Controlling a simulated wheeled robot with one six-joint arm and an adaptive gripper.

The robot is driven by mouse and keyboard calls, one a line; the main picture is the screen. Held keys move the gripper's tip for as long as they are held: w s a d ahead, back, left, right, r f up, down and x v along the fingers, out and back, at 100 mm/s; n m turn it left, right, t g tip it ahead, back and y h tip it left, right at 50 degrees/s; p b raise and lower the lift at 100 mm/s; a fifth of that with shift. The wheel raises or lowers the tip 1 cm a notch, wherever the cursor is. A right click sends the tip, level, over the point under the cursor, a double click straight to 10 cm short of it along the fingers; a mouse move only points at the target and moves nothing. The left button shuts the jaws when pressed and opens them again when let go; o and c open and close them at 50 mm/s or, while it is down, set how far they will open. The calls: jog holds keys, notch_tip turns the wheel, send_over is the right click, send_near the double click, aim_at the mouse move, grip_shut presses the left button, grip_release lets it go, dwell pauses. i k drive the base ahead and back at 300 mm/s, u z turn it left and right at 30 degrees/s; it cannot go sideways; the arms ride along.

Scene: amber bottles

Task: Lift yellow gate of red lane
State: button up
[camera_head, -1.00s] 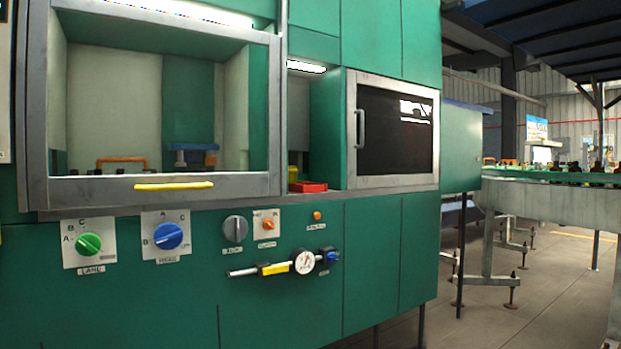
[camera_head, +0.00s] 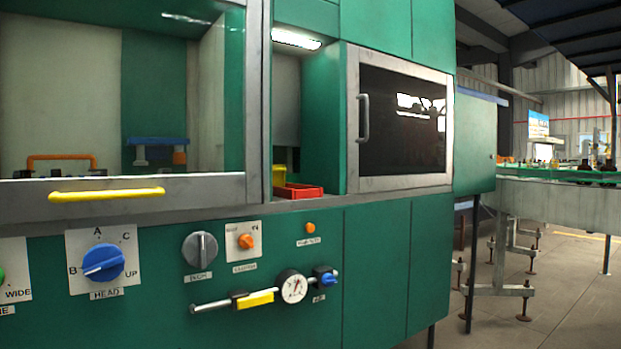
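A yellow handle bar (camera_head: 106,194) runs along the bottom of the grey-framed glass window in the green machine. I cannot tell whether this is the gate that the task names. Behind the glass I see an orange handle (camera_head: 61,160) and a blue-topped fixture (camera_head: 157,142). A red tray (camera_head: 298,191) and a yellow item (camera_head: 279,175) sit in the open recess right of the window. No red lane can be made out clearly. My gripper is not in view.
Below the window are a blue knob (camera_head: 104,262), a grey knob (camera_head: 200,249), and a gauge (camera_head: 293,286) on a rail. A dark-windowed door (camera_head: 402,120) is right of the recess.

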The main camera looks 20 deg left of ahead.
aim_at(278, 169)
jog(key=u, duration=0.15)
jog(key=i, duration=0.65)
jog(key=u, duration=0.85)
jog(key=i, duration=0.3)
jog(key=z, duration=0.2)
jog(key=k, duration=1.2)
jog(key=u, duration=0.4)
jog(key=i, duration=1.75)
jog(key=z, duration=0.55)
